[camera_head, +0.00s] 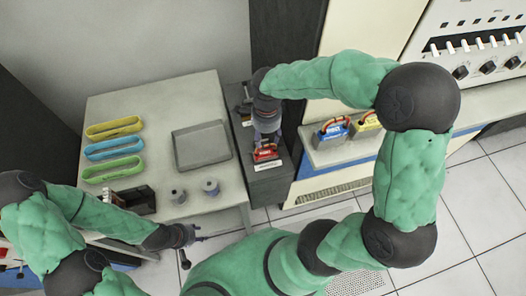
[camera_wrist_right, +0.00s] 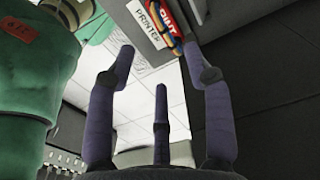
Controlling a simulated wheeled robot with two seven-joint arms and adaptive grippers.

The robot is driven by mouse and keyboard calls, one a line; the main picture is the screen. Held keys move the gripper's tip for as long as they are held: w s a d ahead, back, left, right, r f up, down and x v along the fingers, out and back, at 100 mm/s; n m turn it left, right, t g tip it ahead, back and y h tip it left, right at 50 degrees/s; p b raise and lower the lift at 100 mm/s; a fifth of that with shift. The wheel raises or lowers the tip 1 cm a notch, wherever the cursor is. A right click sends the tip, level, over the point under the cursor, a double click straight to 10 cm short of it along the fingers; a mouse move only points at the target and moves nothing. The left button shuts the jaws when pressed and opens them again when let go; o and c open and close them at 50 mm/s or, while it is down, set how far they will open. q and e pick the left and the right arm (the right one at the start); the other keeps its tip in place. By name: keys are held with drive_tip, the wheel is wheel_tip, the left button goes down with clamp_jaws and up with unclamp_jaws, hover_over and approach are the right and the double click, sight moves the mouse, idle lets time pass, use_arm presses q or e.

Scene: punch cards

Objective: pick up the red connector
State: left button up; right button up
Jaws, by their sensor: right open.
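The red connector (camera_head: 265,153) sits on a dark cabinet top right of the table, with coloured wires on it. In the right wrist view the red connector (camera_wrist_right: 167,14) is at the top edge, partly cut off, beside a "PRINTER" label (camera_wrist_right: 149,22). My right gripper (camera_head: 265,134) is just behind the connector in the head view. In the wrist view the right gripper (camera_wrist_right: 160,62) has its fingers spread, with nothing between them and the connector beyond their tips. My left gripper (camera_head: 190,238) is over the table's front edge; its fingers are too small to judge.
A blue connector (camera_head: 332,131) and a yellow connector (camera_head: 368,121) stand on the console ledge at right. The table (camera_head: 195,93) holds a grey tray (camera_head: 202,145), yellow, blue and green long trays, two spools and a dark box. Tiled floor lies in front.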

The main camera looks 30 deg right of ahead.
drive_tip(key=b, duration=0.1)
hover_over(266, 154)
wheel_tip(266, 154, down, 5)
drive_tip(key=shift+s+f, duration=0.1)
drive_tip(key=shift+f, duration=0.1)
wheel_tip(266, 154, down, 5)
drive_tip(key=shift+d+f+b, duration=0.1)
drive_tip(key=shift+b, duration=1)
clamp_jaws()
